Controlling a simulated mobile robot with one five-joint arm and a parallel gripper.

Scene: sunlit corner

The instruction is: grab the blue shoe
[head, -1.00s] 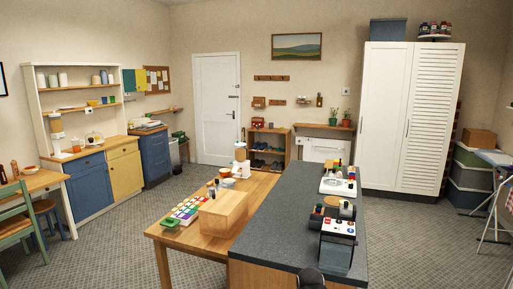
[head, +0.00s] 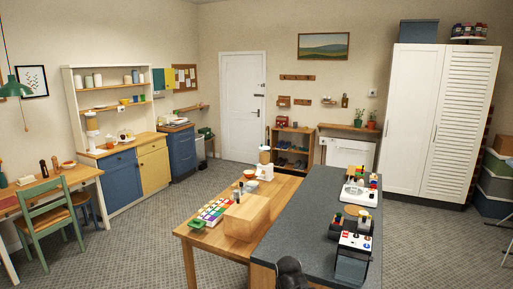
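Small dark bluish shoes sit on the shelves of a low wooden rack (head: 293,128) against the back wall, right of the white door. They are too small and far off to tell which one is the blue shoe. A dark rounded shape (head: 290,274) at the bottom edge looks like part of my arm. It is far from the rack, and its fingers cannot be made out.
A grey-topped counter (head: 310,215) and a wooden table (head: 283,192) with small items stand between me and the rack. Open floor (head: 213,183) lies left of them. A green chair (head: 47,212) stands far left, a white wardrobe (head: 440,125) right.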

